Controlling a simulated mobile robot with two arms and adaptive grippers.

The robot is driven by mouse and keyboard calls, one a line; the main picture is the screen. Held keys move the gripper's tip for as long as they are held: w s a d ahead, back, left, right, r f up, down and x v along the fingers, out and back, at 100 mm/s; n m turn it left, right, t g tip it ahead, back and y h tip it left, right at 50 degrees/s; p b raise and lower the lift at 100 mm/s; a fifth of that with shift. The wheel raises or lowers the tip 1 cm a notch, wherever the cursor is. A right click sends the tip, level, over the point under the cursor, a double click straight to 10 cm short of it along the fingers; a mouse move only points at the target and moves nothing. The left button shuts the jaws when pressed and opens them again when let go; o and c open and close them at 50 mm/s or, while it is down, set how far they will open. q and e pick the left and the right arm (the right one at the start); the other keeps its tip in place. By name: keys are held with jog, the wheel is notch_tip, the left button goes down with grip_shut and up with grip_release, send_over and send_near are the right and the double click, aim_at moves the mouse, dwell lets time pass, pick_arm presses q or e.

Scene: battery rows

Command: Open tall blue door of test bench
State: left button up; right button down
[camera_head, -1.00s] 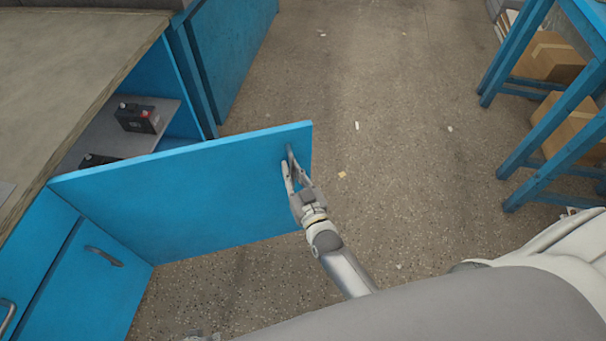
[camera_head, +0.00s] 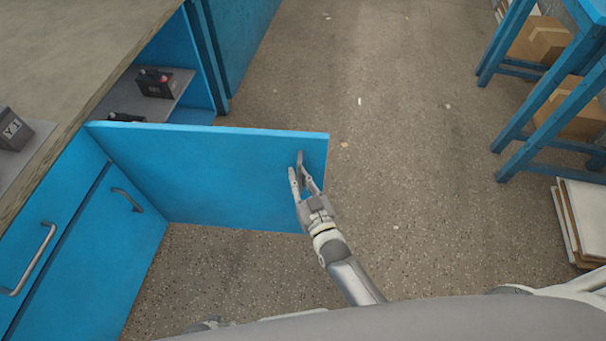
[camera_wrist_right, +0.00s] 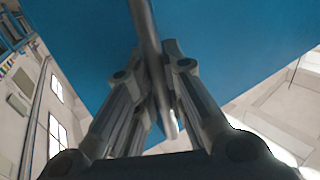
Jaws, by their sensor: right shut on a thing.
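The tall blue door (camera_head: 215,175) of the test bench stands swung well out from the bench, with its face toward me in the head view. Its grey bar handle (camera_head: 300,163) is near the free right edge. My right gripper (camera_head: 303,180) is shut on this handle. In the right wrist view, the handle (camera_wrist_right: 146,35) runs between the fingers (camera_wrist_right: 160,85), with the blue door (camera_wrist_right: 230,40) behind it. Part of the handle is hidden by the fingers. The open compartment shows a shelf (camera_head: 183,85) with a dark battery (camera_head: 156,83); another is partly hidden by the door. My left gripper is not clearly seen.
The bench top (camera_head: 70,50) lies at left, with a grey block-like device (camera_head: 14,130) on it. A blue drawer front with a handle (camera_head: 38,262) is below. A blue rack (camera_head: 545,120) with cardboard boxes (camera_head: 540,40) stands at right. The floor (camera_head: 400,130) between is clear.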

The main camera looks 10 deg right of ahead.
jog(key=shift+d, duration=0.3)
jog(key=c, duration=1.5)
grip_release()
jog(key=shift+d, duration=0.1)
jog(key=v, duration=1.2)
